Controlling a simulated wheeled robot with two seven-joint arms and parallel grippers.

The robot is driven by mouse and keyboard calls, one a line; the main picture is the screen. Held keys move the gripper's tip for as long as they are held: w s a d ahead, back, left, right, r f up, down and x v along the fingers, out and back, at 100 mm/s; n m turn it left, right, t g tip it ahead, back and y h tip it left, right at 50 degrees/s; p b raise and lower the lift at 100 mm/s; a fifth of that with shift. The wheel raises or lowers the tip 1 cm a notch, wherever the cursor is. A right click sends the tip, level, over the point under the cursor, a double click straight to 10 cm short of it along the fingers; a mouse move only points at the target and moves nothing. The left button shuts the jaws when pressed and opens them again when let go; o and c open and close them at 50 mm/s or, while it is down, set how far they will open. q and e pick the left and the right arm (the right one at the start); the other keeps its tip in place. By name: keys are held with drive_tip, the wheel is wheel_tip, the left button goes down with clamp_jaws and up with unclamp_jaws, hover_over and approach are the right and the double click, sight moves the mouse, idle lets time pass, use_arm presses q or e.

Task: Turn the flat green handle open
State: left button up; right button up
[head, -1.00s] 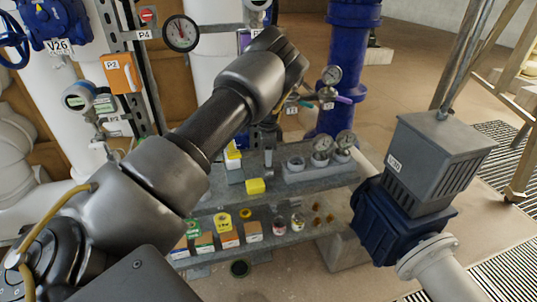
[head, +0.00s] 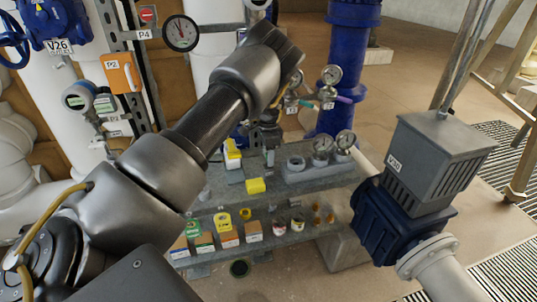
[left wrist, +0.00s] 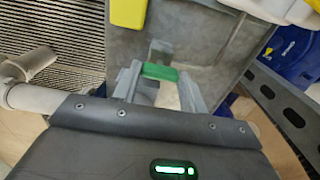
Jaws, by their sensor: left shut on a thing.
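The flat green handle (left wrist: 160,72) shows in the left wrist view, between the two grey fingers of my left gripper (left wrist: 160,88). The gripper is shut on it. In the head view my left gripper (head: 268,155) points down, just above the back of the grey shelf. My own wrist and forearm hide much of it there, and I cannot make out the green handle in that view. My right gripper is in neither view.
The grey shelf (head: 325,178) bears a yellow block (head: 256,186) and several gauges and small boxes. Valves with gauges and a purple handle (head: 342,99) stand behind, by a blue pipe (head: 346,65). A grey-and-blue actuator (head: 425,165) stands at right.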

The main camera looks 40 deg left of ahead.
use_arm(q)
drive_tip(key=o, duration=1)
wheel_tip(320, 180, up, 11)
drive_tip(key=shift+f+b, duration=0.1)
drive_tip(key=shift+b, duration=0.85)
